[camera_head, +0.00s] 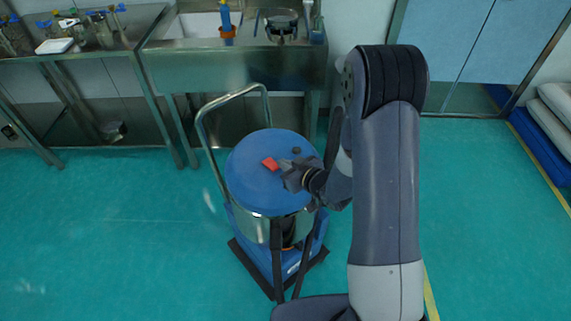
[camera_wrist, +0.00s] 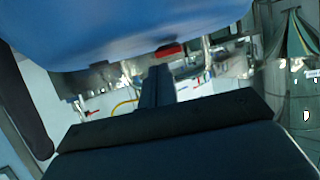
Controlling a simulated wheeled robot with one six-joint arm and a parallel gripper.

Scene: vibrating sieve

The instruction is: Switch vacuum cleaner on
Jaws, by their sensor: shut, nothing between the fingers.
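The vacuum cleaner (camera_head: 250,190) stands on the green floor, with a round blue lid, a metal drum and a wheeled blue base. A small red switch (camera_head: 270,163) sits on the lid. In the wrist view the red switch (camera_wrist: 168,50) shows at the edge of the blue lid (camera_wrist: 120,30). My gripper (camera_head: 284,165) is over the lid, just right of the switch, and its fingers are shut with nothing between them. In the wrist view the shut fingers (camera_wrist: 160,70) point at the switch, with their tips close below it. I cannot tell whether they touch it.
A dark knob (camera_head: 296,150) is on the lid near my gripper. The cleaner's metal handle (camera_head: 202,120) rises at its back left. A steel sink bench (camera_head: 235,70) and a steel table (camera_head: 60,58) stand behind. The green floor at left is clear.

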